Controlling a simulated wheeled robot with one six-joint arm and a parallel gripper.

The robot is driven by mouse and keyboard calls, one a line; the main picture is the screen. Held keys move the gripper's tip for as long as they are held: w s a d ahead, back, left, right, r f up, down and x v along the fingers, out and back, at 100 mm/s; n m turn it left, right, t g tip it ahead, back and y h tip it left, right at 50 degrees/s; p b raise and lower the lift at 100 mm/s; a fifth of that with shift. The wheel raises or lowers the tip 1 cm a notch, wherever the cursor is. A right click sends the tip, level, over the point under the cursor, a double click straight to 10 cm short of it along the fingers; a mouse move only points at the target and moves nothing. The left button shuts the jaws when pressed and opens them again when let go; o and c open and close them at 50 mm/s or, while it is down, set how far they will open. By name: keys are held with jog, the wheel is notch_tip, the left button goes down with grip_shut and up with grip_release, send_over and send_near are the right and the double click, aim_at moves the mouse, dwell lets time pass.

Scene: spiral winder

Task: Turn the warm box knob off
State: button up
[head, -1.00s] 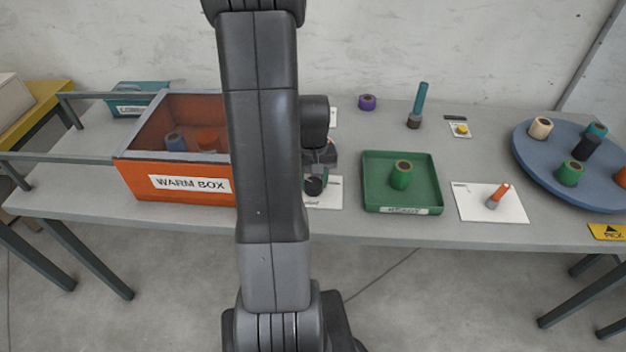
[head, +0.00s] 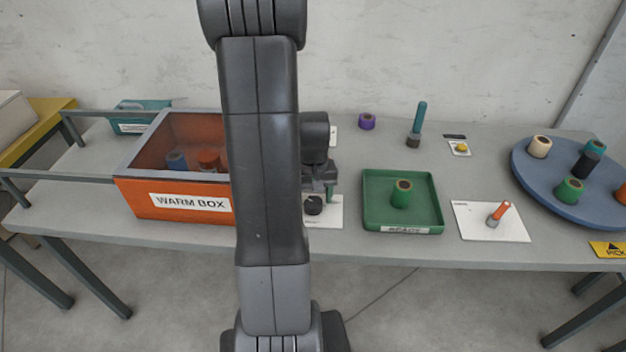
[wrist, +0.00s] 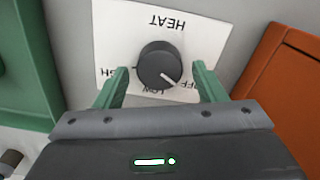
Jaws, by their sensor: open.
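The warm box knob (wrist: 160,65) is dark and round on a white card (wrist: 205,40) marked HEAT, which reads upside down in the wrist view. Its white pointer line aims toward the lower right, between the LOW and OFF marks. In the head view the knob (head: 313,205) sits just right of the orange warm box (head: 160,205). My gripper (wrist: 158,80) is open, with one green finger on each side of the knob's near part; I cannot tell whether they touch it.
A green tray (head: 375,221) with a green spool stands right of the knob card. The warm box wall (wrist: 285,70) is close by in the wrist view.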

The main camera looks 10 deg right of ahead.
aim_at(313, 200)
notch_tip(313, 200, up, 13)
jog(key=p, duration=0.1)
dwell(0.6)
notch_tip(313, 200, down, 14)
jog(key=shift+r+b, duration=0.1)
jog(key=shift+b, duration=0.5)
